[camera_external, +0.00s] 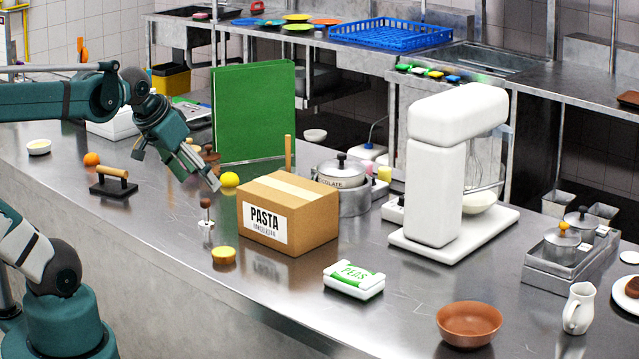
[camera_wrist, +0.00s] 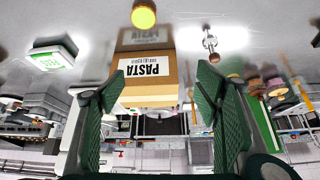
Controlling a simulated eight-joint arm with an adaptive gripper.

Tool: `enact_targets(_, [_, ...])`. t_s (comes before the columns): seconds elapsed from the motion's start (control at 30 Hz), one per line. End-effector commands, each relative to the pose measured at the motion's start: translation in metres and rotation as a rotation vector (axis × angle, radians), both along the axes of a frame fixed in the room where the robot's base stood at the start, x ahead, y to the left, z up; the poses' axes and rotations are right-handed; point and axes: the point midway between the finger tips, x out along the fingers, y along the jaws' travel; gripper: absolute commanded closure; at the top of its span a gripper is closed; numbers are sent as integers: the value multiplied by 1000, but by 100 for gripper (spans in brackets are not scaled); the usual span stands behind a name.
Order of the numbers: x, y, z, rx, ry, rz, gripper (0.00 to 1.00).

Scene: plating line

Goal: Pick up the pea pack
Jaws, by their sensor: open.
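The pea pack (camera_external: 354,279) is a white pack with a green label reading PEAS. It lies flat on the steel counter, in front and to the right of the pasta box. It also shows in the wrist view (camera_wrist: 52,58) at the upper left, outside my fingers. My gripper (camera_external: 202,181) is above the counter at the left, well apart from the pack, with the pasta box between them. In the wrist view my two green fingers (camera_wrist: 165,95) are spread with nothing held between them; the pasta box appears beyond the gap.
The cardboard pasta box (camera_external: 287,212) stands mid-counter. A yellow lid-like disc (camera_external: 223,255), a lemon (camera_external: 230,179) and a small tool (camera_external: 206,222) are near my gripper. A white mixer (camera_external: 445,180) stands behind the pack. A brown bowl (camera_external: 469,325) is to its right. Counter around the pack is clear.

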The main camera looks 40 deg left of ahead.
Motion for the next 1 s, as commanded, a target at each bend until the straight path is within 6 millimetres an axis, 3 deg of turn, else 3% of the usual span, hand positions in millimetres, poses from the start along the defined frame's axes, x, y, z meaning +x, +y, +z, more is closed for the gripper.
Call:
enact_targets(0.27, [20,-24,13,25,35,-120,37])
enact_targets(1.0, [87,-131,30,102,139,-620,37])
